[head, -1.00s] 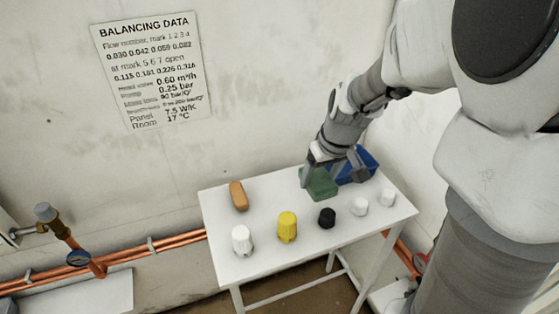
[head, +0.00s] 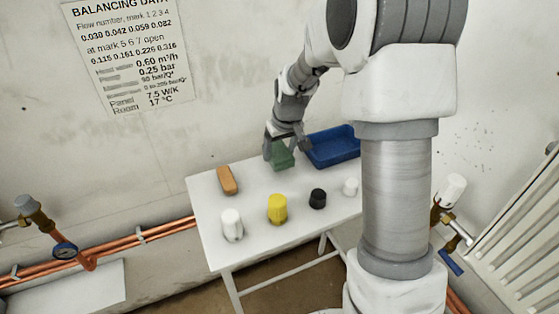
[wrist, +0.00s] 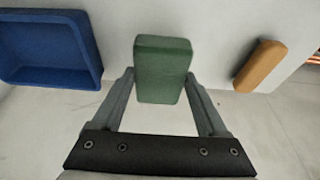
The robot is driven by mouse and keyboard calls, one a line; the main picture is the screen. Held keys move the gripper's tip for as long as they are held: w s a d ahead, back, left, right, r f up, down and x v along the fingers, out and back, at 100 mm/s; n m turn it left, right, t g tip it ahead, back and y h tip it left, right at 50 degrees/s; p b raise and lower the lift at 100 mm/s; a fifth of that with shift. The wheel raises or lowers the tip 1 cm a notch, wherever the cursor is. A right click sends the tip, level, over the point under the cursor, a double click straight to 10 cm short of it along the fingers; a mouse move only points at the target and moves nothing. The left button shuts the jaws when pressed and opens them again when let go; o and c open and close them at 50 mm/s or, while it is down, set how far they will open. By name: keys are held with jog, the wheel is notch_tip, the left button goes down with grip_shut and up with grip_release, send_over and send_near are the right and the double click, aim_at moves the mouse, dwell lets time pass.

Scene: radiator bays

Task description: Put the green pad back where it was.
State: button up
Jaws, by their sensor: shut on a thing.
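The green pad (head: 281,156) is a small block between my gripper's fingers, at the back of the white table. My gripper (head: 285,148) is shut on it from above. In the wrist view the fingers (wrist: 160,88) press the two sides of the green pad (wrist: 162,68). The pad is at or just above the table top; I cannot tell if it touches. An orange-brown block (head: 228,180) lies to the left of the pad, and an empty-looking blue tray (head: 318,160) stands close to its right.
On the white table (head: 262,232) stand a white knob (head: 231,225), a yellow knob (head: 277,208), a black knob (head: 318,198) and a small white cap (head: 350,187) along the front. The table between the pad and this row is clear. The wall is close behind.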

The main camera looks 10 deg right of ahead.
aim_at(281, 155)
jog(key=shift+f+b, duration=0.35)
jog(key=shift+f, duration=1.4)
jog(key=shift+f, duration=0.2)
jog(key=o, duration=1.4)
